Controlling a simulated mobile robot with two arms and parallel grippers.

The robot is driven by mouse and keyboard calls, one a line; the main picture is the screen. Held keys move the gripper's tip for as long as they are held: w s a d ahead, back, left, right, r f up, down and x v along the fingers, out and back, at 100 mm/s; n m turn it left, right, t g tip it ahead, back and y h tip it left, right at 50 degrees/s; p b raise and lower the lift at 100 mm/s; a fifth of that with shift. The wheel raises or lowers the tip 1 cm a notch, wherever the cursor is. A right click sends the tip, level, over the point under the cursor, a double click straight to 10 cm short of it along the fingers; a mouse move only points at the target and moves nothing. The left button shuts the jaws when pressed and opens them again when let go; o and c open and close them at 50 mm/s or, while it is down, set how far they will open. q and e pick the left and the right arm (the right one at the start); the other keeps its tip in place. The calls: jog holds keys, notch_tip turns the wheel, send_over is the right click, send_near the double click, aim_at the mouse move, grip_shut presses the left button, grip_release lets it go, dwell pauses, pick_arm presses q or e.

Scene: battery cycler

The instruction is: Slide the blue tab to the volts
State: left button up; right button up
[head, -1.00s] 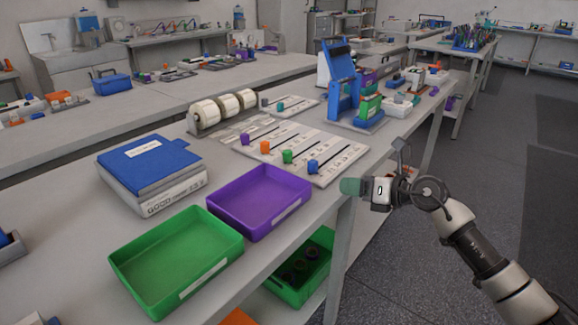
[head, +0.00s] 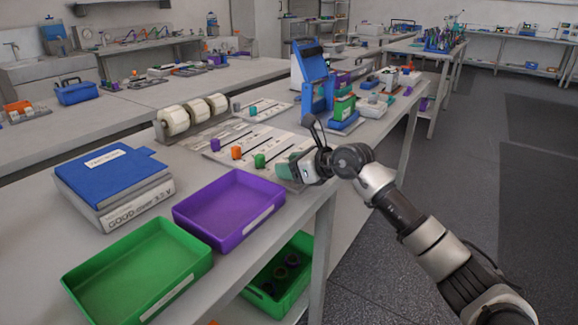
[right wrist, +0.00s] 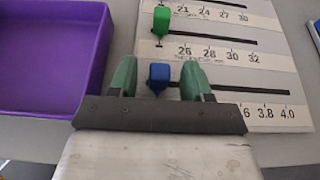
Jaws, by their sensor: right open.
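The slider board (head: 275,140) lies on the bench, with printed scales beside its slots. In the right wrist view, the blue tab (right wrist: 159,74) stands at the left end of the bottom slot, whose scale shows 3.8 and 4.0 at the right (right wrist: 277,112). My right gripper (right wrist: 158,80) is open, with one green fingertip on each side of the blue tab and a small gap on both sides. In the head view, my right gripper (head: 288,168) is at the board's near right edge and hides the blue tab. My left gripper is not in view.
A green tab (right wrist: 162,22) sits in the neighbouring slot; orange (head: 236,152) and purple (head: 215,144) tabs are farther left. A purple tray (head: 192,216) and green tray (head: 78,280) stand at the front. A blue-and-green device (head: 318,90) stands behind the board.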

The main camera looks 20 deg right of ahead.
jog(key=shift+w+a+f, duration=0.1)
jog(key=shift+w+a, duration=0.05)
grip_shut()
dwell(0.4)
